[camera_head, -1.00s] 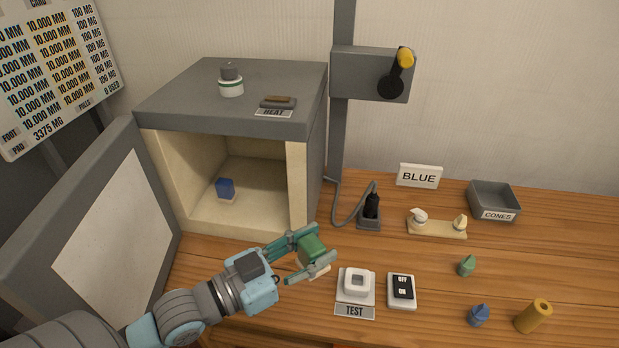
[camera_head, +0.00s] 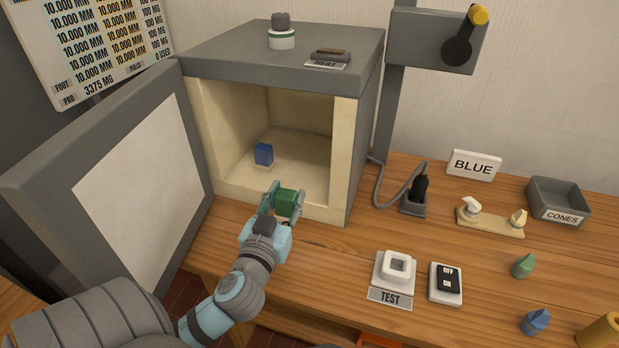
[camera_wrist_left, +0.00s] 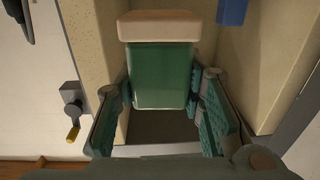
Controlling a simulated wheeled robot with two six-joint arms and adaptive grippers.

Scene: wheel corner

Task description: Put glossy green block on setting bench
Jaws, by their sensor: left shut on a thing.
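The glossy green block (camera_head: 286,202) is held in my left gripper (camera_head: 284,206) at the front of the open kiln-like box. In the left wrist view, the green block (camera_wrist_left: 160,78) sits between the teal finger pads (camera_wrist_left: 162,108), with a cream slab (camera_wrist_left: 160,26) against its far end. A wooden bench top (camera_head: 310,262) runs under the box and to the right; no label marks it as the setting bench. My right gripper does not show.
The box (camera_head: 345,150) holds a blue block (camera_head: 263,154) on its floor. Its door (camera_head: 140,200) stands open at left. A TEST device (camera_head: 394,270), a switch (camera_head: 446,284) and small cones (camera_head: 524,265) occupy the bench's right side. A CONES tray (camera_head: 558,199) stands behind.

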